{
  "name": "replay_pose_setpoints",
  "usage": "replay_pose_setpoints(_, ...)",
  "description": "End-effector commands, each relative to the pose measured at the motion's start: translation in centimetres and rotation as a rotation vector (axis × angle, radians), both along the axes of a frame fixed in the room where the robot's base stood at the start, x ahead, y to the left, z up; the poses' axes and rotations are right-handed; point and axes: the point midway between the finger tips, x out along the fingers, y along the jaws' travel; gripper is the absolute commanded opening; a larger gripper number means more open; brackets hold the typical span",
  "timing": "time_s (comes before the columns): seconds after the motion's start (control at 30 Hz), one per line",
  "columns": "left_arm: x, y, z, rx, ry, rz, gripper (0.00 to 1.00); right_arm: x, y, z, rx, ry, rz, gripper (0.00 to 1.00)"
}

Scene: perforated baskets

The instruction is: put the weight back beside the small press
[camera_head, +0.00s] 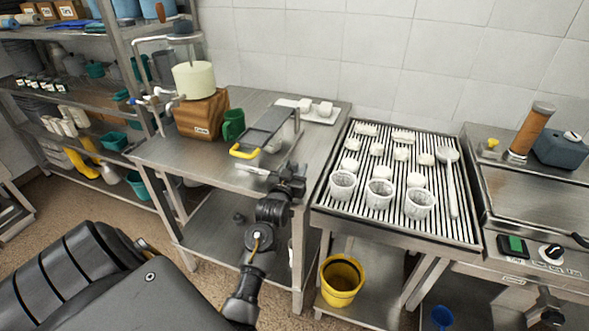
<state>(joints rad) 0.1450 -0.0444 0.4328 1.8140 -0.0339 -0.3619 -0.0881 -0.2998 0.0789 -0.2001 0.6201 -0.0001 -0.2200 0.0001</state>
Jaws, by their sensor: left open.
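The press-like stand at the back left holds a pale round block (193,80) on a wooden box (202,114), under a dark round top piece (183,29). I take this stand for the small press. My left gripper (266,180) is open and empty at the front edge of the table, below the yellow-handled tray. A dark part (545,310) at the lower right edge may be my right gripper; its jaws cannot be made out.
On the steel table (168,150) stand a green mug (233,125) and a yellow-handled tray (266,131). To the right, a slatted drain table (327,205) holds white cups and pieces. A yellow bucket (341,281) stands below it. Bare tabletop shows at the front left.

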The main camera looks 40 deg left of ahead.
Motion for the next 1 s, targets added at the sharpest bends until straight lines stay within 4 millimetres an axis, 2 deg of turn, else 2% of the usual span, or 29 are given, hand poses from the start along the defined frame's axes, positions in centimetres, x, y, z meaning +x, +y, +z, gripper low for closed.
replay_pose_setpoints(0.17, -0.6, -0.3, 0.1, 0.0, 0.001, 0.0, 0.43, 0.0, 0.0, 0.0, 0.0, 0.0, 0.0, 0.36)
replay_pose_setpoints(0.5, -6.9, -2.9, 0.0, 0.0, 0.001, 0.0, 0.43, 0.0, 0.0, -0.9, 0.0, 0.0, 0.0, 0.36)
replay_pose_setpoints(0.7, -9.9, -4.1, 0.1, 0.0, 0.001, 0.0, 0.43, 0.0, 0.0, -1.3, -0.001, 0.0, 0.0, 0.36)
replay_pose_setpoints(1.0, -11.1, -4.6, 0.3, 0.0, 0.0, 0.0, 0.43, 0.0, -0.1, -1.4, -0.001, 0.0, 0.0, 0.36)
